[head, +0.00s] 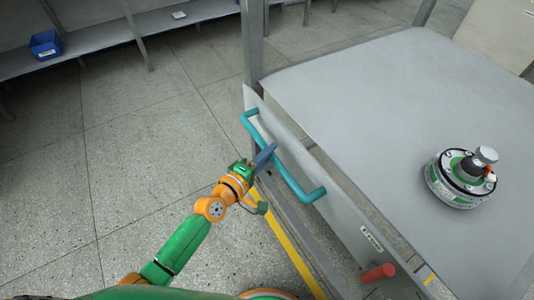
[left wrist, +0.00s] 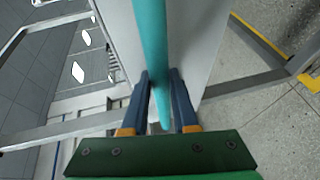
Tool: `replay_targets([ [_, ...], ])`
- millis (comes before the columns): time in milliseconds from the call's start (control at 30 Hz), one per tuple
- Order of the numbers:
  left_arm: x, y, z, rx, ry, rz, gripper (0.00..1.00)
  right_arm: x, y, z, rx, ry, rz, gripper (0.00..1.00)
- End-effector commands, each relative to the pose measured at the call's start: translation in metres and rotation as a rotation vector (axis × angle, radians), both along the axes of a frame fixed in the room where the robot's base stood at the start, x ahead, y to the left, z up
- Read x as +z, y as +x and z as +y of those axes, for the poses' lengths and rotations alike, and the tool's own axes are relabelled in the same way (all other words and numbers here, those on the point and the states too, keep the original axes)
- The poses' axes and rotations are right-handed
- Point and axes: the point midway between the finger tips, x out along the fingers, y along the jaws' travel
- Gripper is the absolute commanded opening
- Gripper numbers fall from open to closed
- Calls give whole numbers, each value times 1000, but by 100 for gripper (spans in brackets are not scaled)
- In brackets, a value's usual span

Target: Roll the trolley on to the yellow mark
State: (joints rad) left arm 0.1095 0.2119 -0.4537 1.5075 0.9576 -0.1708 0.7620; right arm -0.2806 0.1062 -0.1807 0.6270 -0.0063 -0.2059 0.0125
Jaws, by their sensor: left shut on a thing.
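The trolley has a grey panel with a teal bar handle (head: 290,165) on its near-left side. My left gripper (head: 265,156) is shut on this handle, near its middle. In the left wrist view the teal handle (left wrist: 150,35) passes between the two blue fingers of my left gripper (left wrist: 161,85). A yellow mark (head: 290,243) shows as a strip on the floor below and beside the panel. Yellow strips (left wrist: 262,32) also show on the floor in the left wrist view. How the trolley's wheels stand to the mark is hidden. My right gripper is out of view.
A round hub motor (head: 460,181) rests on the grey top (head: 350,90). A red grip (head: 378,272) sticks out at the front. A shelf (head: 105,35) with a blue bin (head: 46,45) stands at the back left. The tiled floor at left is clear.

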Motion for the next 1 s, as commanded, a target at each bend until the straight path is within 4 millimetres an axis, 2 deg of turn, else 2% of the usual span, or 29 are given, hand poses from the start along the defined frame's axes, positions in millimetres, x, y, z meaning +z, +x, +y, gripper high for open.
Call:
replay_targets([
  [533, -2, -1, -1, -4, 2, 5, 0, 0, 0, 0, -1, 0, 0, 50],
  [567, -2, -1, -1, -4, 2, 5, 35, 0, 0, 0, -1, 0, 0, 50],
  [633, -1, -1, -1, -4, 2, 4, 54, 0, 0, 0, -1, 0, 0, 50],
  [667, -1, -1, -1, -3, 1, 3, 57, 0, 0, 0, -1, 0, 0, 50],
  [900, 0, 0, 0, -2, 0, 0, 57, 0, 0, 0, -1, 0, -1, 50],
  [1000, 2, -8, 5, -1, 1, 2, 57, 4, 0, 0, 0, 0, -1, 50],
])
